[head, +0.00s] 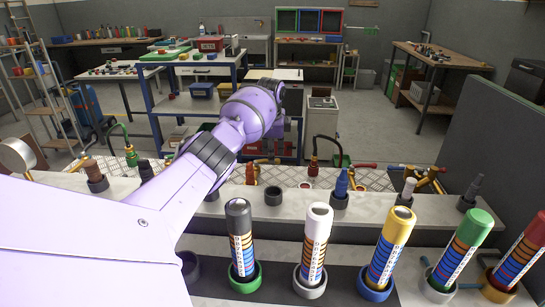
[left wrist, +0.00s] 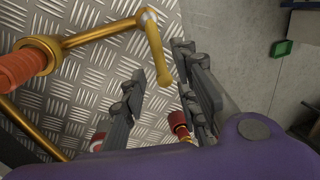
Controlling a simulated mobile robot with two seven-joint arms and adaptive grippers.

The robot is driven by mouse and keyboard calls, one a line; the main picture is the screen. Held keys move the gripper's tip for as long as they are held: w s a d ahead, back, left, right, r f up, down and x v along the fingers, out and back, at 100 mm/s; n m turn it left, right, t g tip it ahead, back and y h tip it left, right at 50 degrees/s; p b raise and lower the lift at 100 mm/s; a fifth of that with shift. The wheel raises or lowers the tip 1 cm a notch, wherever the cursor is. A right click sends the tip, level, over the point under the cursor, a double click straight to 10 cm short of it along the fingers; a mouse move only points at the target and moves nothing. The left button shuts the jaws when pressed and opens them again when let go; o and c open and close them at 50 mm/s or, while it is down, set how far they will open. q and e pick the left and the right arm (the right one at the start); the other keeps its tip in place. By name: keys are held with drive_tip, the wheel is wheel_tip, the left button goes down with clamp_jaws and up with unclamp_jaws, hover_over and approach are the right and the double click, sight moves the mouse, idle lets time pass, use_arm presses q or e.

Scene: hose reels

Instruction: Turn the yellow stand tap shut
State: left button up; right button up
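A yellow-gold metal tap pipe (left wrist: 100,34) with a bend and a bar pointing down shows in the left wrist view, over a ribbed metal plate. A ribbed orange-red part (left wrist: 20,68) sits at its left. My left gripper (left wrist: 163,65) is open, with the end of the bar between or just beyond its fingers; I cannot tell whether they touch it. In the head view my purple left arm reaches forward to the middle and hides most of the tap and the fingers. Another yellow fitting with a red handle (head: 428,180) is at the right. My right gripper is out of view.
Several capped tubes, such as a white one (head: 317,240) and a yellow one (head: 392,245), stand in ring holders at the front. A grey ledge (head: 290,200) with holders lies behind them. A small red-topped hose fitting (left wrist: 178,122) is beside the right finger. Grey panel (head: 490,140) at right.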

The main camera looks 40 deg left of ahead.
use_arm(q)
wheel_tip(320, 180, up, 10)
drive_tip(key=s+d, duration=0.1)
drive_tip(key=shift+s+d+r, duration=0.15)
drive_tip(key=shift+s, duration=0.2)
